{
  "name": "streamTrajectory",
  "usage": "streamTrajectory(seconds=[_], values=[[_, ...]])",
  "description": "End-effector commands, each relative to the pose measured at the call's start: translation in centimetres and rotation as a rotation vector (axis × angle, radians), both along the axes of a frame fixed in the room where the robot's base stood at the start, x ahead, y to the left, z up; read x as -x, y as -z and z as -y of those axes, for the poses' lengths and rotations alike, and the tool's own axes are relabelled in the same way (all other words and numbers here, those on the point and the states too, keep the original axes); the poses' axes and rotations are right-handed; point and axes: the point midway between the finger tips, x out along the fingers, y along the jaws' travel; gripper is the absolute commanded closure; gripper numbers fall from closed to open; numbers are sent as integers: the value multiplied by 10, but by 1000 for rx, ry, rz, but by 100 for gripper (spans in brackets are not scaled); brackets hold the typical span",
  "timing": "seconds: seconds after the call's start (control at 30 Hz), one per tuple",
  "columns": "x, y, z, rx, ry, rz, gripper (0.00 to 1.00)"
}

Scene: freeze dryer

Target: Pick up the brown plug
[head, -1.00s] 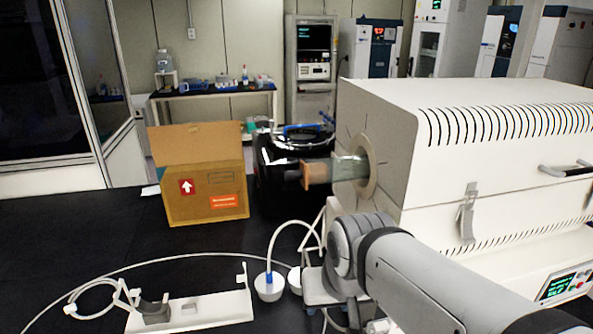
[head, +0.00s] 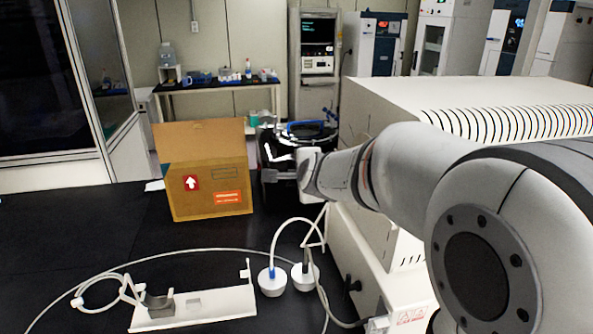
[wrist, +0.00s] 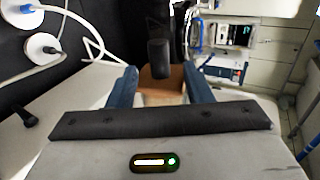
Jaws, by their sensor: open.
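The brown plug (wrist: 161,87) shows in the wrist view as a brown block between the two blue fingers of my gripper (wrist: 161,86). The fingers are apart, one on each side of it, and whether they touch it I cannot tell. A dark piece covers part of it from above in the picture.
A cardboard box (head: 207,172) stands on the black bench, left of my arm. Two white round pieces with cables (head: 272,282) and a white stand (head: 193,310) lie in front. The bench at left is clear.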

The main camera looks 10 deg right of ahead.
Motion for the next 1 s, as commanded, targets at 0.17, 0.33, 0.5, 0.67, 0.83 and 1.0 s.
streamTrajectory(seconds=[0.17,0.33,0.5,0.67,0.83,1.0], values=[[-25,16,1,3,-1,-2,54],[-38,21,1,3,-1,-1,54],[-38,20,2,2,-1,-1,54],[-38,20,2,2,0,-1,62],[-38,20,2,2,0,-1,76],[-38,20,2,2,0,-1,90]])
